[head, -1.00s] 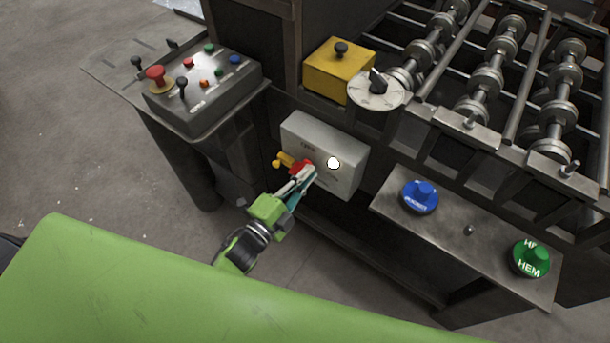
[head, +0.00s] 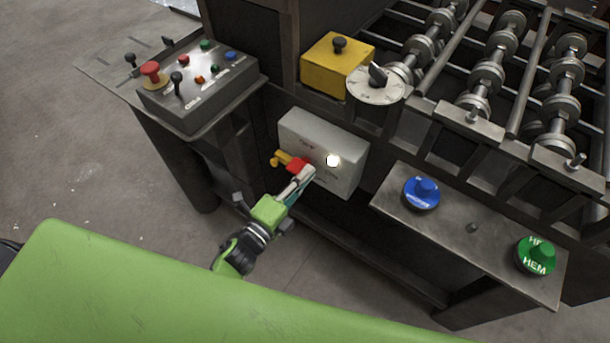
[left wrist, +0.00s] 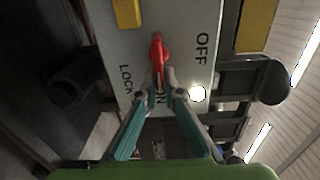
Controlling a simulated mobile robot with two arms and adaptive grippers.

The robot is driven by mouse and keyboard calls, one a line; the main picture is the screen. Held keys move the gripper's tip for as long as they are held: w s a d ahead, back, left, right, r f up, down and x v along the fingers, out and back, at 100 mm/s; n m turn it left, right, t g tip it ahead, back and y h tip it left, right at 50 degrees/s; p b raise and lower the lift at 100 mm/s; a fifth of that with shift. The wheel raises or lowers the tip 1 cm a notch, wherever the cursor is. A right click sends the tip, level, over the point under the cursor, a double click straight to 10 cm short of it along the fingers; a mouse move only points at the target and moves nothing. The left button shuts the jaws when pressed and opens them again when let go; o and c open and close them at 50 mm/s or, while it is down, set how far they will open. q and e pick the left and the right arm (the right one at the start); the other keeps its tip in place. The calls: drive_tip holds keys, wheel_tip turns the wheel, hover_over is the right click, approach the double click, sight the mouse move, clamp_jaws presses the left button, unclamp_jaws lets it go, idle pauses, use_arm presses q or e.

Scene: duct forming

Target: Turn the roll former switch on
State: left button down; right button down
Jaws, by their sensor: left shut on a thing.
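The roll former switch is a red handle (head: 297,164) on the front of a grey box (head: 335,136). It also shows in the left wrist view (left wrist: 157,48), upright in the picture, on a plate marked OFF at the right, LOCK at the left and ON near the fingertips. My left gripper (head: 306,174) is at the handle. In the left wrist view its fingers (left wrist: 161,79) are shut on the handle's lower end and partly cover the ON mark. My right gripper is not in view.
A white round spot (head: 333,161) glows on the box. A yellow tab (head: 279,158) juts out beside the handle. A control panel (head: 205,100) stands left, rollers (head: 487,75) upper right. Blue (head: 422,193) and green (head: 536,256) knobs sit on a shelf at right.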

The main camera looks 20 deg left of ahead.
use_arm(q)
drive_tip(key=shift+f, duration=0.1)
drive_tip(key=c, duration=2.2)
unclamp_jaws()
drive_tip(key=shift+s, duration=0.1)
drive_tip(key=v, duration=1.2)
